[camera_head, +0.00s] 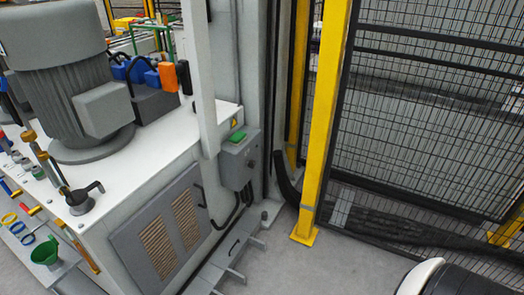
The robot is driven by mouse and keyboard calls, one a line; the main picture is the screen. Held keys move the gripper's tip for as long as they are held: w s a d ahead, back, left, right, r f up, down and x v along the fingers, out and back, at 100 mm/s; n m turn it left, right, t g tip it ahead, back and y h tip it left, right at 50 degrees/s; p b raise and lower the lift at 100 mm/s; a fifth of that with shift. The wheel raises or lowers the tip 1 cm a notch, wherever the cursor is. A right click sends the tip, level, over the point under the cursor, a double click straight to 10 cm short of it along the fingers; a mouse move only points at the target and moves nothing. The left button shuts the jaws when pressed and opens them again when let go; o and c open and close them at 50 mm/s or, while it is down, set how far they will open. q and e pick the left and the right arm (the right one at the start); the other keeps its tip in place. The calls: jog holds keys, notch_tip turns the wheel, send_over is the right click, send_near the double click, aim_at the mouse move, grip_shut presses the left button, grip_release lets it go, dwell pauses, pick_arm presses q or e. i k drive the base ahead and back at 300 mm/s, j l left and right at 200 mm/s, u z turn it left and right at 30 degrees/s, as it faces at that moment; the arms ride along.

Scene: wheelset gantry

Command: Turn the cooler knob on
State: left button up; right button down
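A white machine cabinet (150,170) with a louvred side panel (160,235) stands at the left. A small grey control box (240,160) with a green top piece (238,137) is fixed to its right end, with cables running down from it. Small details show on the box's face, but I cannot make out a knob or its setting. A black lever-like fitting (84,196) stands on the cabinet's front left corner. I cannot tell which part is the cooler knob. Neither of my grippers is in view.
A large grey motor (70,80) sits on the cabinet. A yellow post (325,120) and black mesh fence (430,110) stand to the right. A green funnel (46,252) and several small tools are at lower left. Grey floor (310,270) is clear between cabinet and post.

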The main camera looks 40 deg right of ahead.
aim_at(251, 164)
jog(key=z, duration=1.05)
jog(key=i+l, duration=0.2)
jog(key=l, duration=0.15)
